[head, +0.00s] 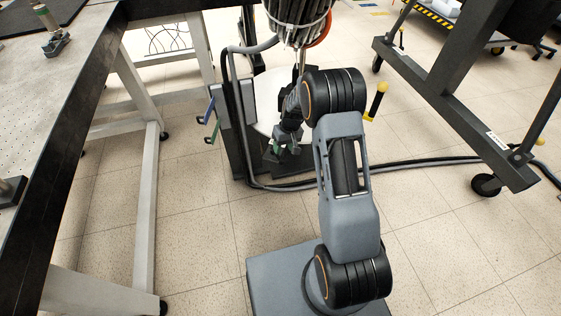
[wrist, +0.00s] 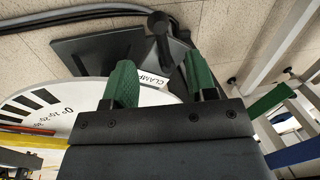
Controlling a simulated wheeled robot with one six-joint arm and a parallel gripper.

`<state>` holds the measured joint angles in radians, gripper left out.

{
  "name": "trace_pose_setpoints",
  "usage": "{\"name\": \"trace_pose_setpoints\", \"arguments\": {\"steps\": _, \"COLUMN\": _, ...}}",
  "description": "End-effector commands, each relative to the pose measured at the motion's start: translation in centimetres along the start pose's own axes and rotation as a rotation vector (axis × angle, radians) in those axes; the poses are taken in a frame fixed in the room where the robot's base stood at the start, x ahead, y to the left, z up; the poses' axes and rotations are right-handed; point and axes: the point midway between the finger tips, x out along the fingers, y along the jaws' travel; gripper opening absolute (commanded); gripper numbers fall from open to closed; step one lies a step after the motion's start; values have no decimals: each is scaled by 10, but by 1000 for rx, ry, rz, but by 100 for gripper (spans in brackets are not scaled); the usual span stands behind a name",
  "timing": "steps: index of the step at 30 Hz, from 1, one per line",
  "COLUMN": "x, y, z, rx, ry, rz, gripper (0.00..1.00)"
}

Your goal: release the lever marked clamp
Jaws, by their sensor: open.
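The clamp lever (wrist: 160,38) is a black bar with a rounded knob, seen in the wrist view just beyond the fingertips. A white label reading CLAMP (wrist: 153,79) shows between the fingers. My gripper (wrist: 160,72) has green fingers spread apart, one on each side of the label, with nothing visibly gripped. I cannot tell how far the lever is from the fingers in depth. In the head view my gripper (head: 284,148) is low in front of the white dial disc (head: 266,88); the lever is not clear there, hidden by my arm.
The dial (wrist: 35,108) with degree marks and a red pointer lies left in the wrist view. A dark hose (head: 420,162) crosses the floor. A bench (head: 75,80) stands left, a wheeled frame (head: 450,100) right.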

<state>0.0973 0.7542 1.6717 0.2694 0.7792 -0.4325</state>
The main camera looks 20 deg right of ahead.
Motion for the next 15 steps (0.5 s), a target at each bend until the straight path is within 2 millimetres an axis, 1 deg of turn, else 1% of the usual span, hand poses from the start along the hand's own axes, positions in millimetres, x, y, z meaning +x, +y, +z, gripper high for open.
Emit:
{"name": "trace_pose_setpoints", "arguments": {"steps": 1, "x": 14, "y": 0, "z": 1, "rx": -1, "ry": -3, "rz": -1, "gripper": 52}}
{"name": "trace_pose_setpoints", "arguments": {"steps": 6, "x": 41, "y": 0, "z": 0, "rx": -2, "ry": -3, "rz": 0, "gripper": 52}}
{"name": "trace_pose_setpoints", "arguments": {"steps": 9, "x": 53, "y": 0, "z": 0, "rx": -2, "ry": -2, "rz": 0, "gripper": 52}}
{"name": "trace_pose_setpoints", "arguments": {"steps": 15, "x": 67, "y": 0, "z": 0, "rx": -1, "ry": -1, "rz": 0, "gripper": 52}}
